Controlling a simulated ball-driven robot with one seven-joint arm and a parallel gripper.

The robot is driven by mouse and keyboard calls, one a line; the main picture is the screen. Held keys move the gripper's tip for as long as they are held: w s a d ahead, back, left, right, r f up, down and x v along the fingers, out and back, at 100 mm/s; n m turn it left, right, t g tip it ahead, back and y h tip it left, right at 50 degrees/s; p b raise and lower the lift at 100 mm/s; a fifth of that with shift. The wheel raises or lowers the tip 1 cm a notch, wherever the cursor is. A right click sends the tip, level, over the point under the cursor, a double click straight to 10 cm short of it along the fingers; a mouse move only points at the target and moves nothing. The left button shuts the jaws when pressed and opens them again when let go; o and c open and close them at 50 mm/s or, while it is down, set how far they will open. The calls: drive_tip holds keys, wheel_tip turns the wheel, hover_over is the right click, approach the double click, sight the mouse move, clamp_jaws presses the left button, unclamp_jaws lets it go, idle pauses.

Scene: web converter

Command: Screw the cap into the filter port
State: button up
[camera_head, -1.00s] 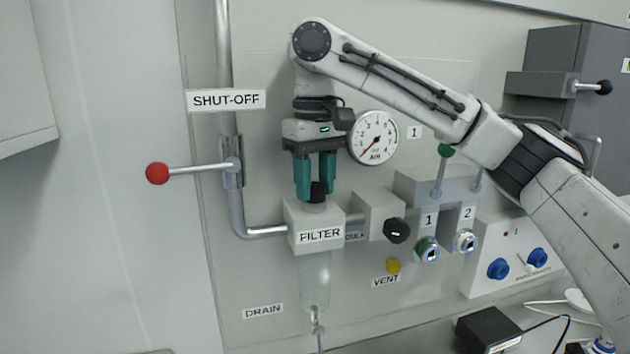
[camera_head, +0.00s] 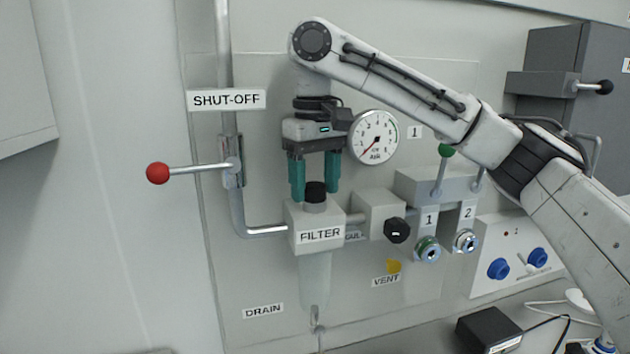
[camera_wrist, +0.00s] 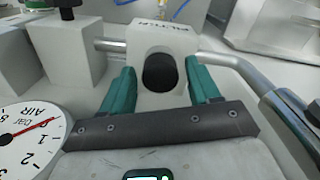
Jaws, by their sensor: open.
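The black cap (camera_head: 315,191) stands upright on top of the white filter block (camera_head: 303,240), seated over the port. The port's own opening is hidden under it. My gripper (camera_head: 315,190) points straight down above the block, its teal fingers spread on both sides of the cap. The fingers are apart from the cap and empty. In the wrist view the cap (camera_wrist: 160,72) shows as a dark round top between the two open fingers (camera_wrist: 161,98), with clear gaps on both sides. How deep the cap is threaded I cannot tell.
The pressure gauge (camera_head: 374,137) is close to the right of my gripper. The shut-off lever with its red ball (camera_head: 158,173) sticks out to the left. A regulator block with a black knob (camera_head: 397,230) stands right of the filter. Space left of the gripper is clear.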

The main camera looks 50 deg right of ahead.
drive_tip(key=n, duration=0.3)
drive_tip(key=shift+n, duration=0.4)
drive_tip(key=n, duration=0.3)
drive_tip(key=shift+n, duration=0.4)
drive_tip(key=n, duration=0.3)
